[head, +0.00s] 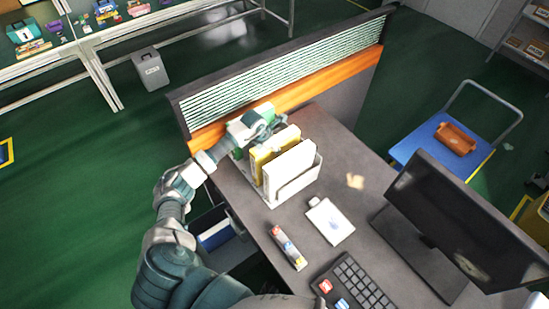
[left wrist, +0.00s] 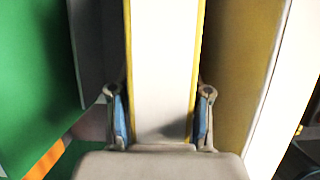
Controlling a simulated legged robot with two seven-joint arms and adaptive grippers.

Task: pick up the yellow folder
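The yellow folder (head: 262,157) stands upright in a light rack (head: 300,183) on the desk, between a green folder (head: 236,153) and a white folder (head: 290,167). My left gripper (head: 267,128) is at the top of the yellow folder, its fingers mostly hidden in the head view. In the left wrist view, the pale spine of the yellow folder (left wrist: 163,70) lies between the two fingers (left wrist: 162,118). A finger stands on each side, close to it, with narrow dark gaps that suggest they are not pressed on it. My right gripper is not in view.
A slatted divider (head: 280,80) with an orange strip runs behind the rack. A white card (head: 330,222), a keyboard (head: 354,285) and a monitor (head: 450,215) are on the desk. A blue cart (head: 430,142) stands to the right.

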